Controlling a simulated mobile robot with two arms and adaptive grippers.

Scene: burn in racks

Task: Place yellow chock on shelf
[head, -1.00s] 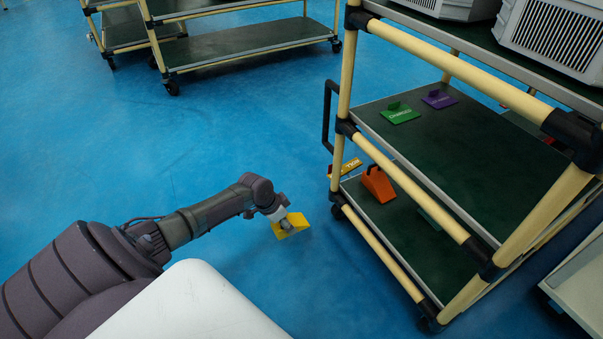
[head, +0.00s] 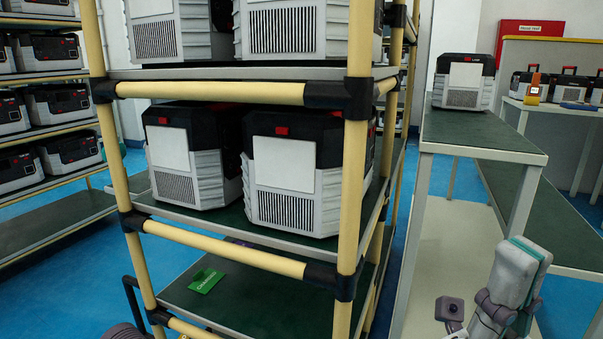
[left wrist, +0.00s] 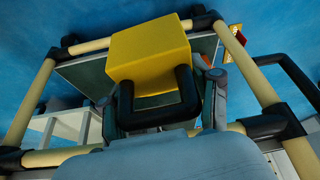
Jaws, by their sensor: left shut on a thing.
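In the left wrist view, the yellow chock (left wrist: 150,52) is between the fingers of my left gripper (left wrist: 163,92), which is shut on its black handle (left wrist: 183,92). The rack's green shelf (left wrist: 82,75) and cream tubes show behind it; I cannot tell the gap between them.
Grey-and-black boxes (head: 295,172) stand on the shelf above the green chock. Cream rack tubes (head: 352,190) and black joints frame the shelves. A green-topped table (head: 475,132) with a box stands to the right. Another loaded rack (head: 50,180) is at the left.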

